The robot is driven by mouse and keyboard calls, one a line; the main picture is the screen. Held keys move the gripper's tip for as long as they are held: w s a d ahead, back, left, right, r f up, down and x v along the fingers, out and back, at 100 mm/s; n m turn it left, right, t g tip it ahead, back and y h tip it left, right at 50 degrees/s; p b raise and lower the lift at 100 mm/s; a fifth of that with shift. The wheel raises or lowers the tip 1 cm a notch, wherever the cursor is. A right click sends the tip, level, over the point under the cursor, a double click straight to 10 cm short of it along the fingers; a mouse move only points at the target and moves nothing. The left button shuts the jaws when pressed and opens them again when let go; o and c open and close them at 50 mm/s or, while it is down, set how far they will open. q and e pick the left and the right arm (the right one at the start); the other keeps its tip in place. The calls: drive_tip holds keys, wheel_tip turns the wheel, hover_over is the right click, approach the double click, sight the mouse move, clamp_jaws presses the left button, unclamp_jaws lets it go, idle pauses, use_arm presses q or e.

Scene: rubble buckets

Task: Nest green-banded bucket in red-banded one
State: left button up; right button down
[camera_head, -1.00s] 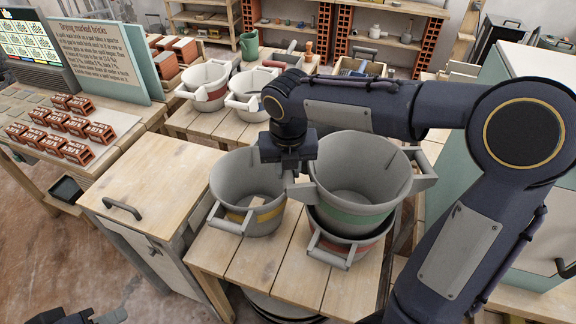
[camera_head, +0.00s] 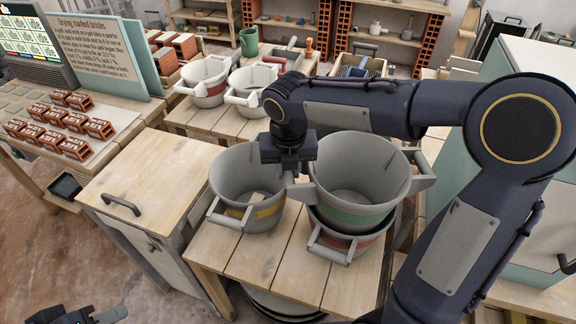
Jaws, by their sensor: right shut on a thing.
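The green-banded bucket (camera_head: 357,213) is grey, upright and empty inside. Its lower part is inside the mouth of the red-banded bucket (camera_head: 350,242), which stands on the slatted wooden table. How deep it sits, and whether the two touch, I cannot tell. My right gripper (camera_head: 291,172) comes in from the right above the table and is shut on the green-banded bucket at its left side handle; the fingertips are partly hidden. My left gripper (camera_head: 92,317) shows only in part at the bottom left edge, away from the buckets; its jaws are unclear.
A yellow-banded bucket (camera_head: 262,213) holding some pieces stands close on the left. Two more buckets (camera_head: 206,84) (camera_head: 247,96) stand on the table behind. A wooden-topped cabinet (camera_head: 150,178) with a handle is left. Bare slats (camera_head: 275,262) lie in front of the buckets.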

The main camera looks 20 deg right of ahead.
drive_tip(key=shift+f, duration=0.75)
drive_tip(key=c, duration=1.1)
unclamp_jaws()
drive_tip(key=shift+r, duration=0.1)
drive_tip(key=r, duration=0.5)
drive_tip(key=s+r, duration=0.1)
drive_tip(key=r, duration=0.1)
drive_tip(key=shift+a+r, duration=0.2)
drive_tip(key=shift+r, duration=0.1)
